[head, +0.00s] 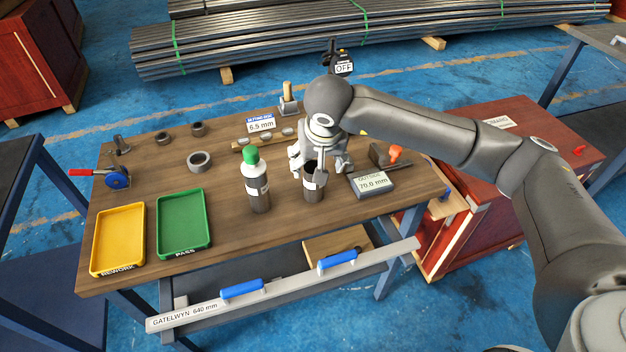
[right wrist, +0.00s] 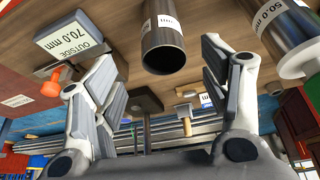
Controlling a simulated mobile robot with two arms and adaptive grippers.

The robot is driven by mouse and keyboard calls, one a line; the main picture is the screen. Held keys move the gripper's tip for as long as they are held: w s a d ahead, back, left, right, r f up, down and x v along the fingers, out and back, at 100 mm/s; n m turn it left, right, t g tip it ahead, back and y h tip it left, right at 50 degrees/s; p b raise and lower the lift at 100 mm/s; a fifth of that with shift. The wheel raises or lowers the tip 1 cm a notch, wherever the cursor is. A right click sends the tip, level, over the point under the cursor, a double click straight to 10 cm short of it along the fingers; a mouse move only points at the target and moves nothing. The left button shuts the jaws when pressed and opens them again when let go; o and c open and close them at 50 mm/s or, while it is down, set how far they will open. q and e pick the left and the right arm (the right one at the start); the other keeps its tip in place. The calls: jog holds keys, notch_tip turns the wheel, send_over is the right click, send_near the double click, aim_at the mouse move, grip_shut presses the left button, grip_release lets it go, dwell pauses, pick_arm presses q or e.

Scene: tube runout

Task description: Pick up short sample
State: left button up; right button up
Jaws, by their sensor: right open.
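A short grey steel tube with a white label (head: 314,188), which fits the short sample, stands upright on the workbench right of the green-capped bottle. Its open, dark end shows in the right wrist view (right wrist: 163,52). My right gripper (head: 322,165) is at this tube in the head view, its fingers partly hidden by the tube and arm. In the right wrist view the gripper (right wrist: 165,85) is open, with a finger on each side and the tube in the gap between them. Nothing is held, and contact cannot be seen. My left gripper is not in view.
The green-capped bottle (head: 250,172) stands close left. The "OUTSIDE 70.0 mm" display (head: 372,184) and an orange-knobbed block (head: 394,154) are close right. Yellow (head: 119,238) and green (head: 184,221) trays lie left. A level with blue handles (head: 285,284) runs along the front. Rings (head: 199,161) lie behind.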

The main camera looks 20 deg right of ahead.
jog(key=b+x, duration=0.2)
jog(key=x, duration=0.2)
jog(key=shift+f, duration=0.35)
jog(key=b+x, duration=0.2)
jog(key=x, duration=0.3)
jog(key=shift+a+f, duration=0.2)
jog(key=shift+f, duration=0.05)
jog(key=shift+w, duration=0.1)
jog(key=shift+r, duration=0.1)
jog(key=shift+c, duration=0.4)
jog(key=shift+c, duration=1.1)
jog(key=c, duration=0.9)
jog(key=shift+r, duration=0.1)
